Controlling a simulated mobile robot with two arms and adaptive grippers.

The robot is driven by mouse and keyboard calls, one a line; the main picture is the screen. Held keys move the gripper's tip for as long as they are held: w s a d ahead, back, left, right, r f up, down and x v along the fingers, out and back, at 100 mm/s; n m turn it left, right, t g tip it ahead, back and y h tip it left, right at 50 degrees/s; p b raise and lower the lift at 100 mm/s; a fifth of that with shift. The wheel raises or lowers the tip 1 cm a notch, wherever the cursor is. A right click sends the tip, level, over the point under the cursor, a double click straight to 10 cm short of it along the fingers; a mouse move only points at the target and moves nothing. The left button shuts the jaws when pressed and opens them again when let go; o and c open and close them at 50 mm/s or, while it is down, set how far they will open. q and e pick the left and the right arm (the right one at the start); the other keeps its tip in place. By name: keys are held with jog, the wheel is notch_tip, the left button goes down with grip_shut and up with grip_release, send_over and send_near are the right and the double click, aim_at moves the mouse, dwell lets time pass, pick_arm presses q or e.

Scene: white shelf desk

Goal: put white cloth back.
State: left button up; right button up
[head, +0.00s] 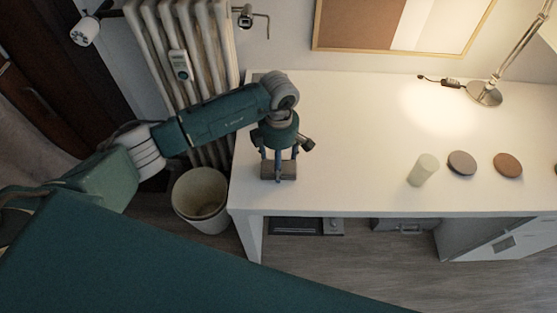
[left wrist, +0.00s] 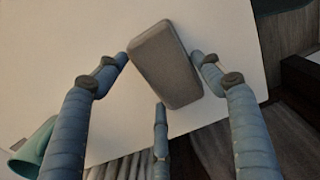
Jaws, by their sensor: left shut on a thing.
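My left gripper (head: 278,166) points down over the left front part of the white desk (head: 340,130). It is shut on a grey block (head: 278,172) with rounded edges. In the left wrist view the block (left wrist: 165,65) sits between the blue fingers of the gripper (left wrist: 165,75), tilted in the picture. I cannot tell whether the block touches the desktop. I see no thing that is clearly a white cloth. My right gripper is not in view.
A pale cylinder (head: 423,170), a grey disc (head: 462,163) and a brown disc (head: 508,165) stand on the desk's right part. A lamp base (head: 485,94) is behind them. A bin (head: 200,198) stands left of the desk, by a radiator (head: 190,45). The desk's middle is clear.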

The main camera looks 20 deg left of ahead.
pick_arm(q)
jog(key=o, duration=1)
jog(key=shift+f, duration=0.1)
jog(key=shift+r+p, duration=0.35)
jog(key=shift+w+r, duration=0.1)
jog(key=shift+r, duration=0.25)
notch_tip(320, 180, up, 11)
jog(key=shift+b, duration=1)
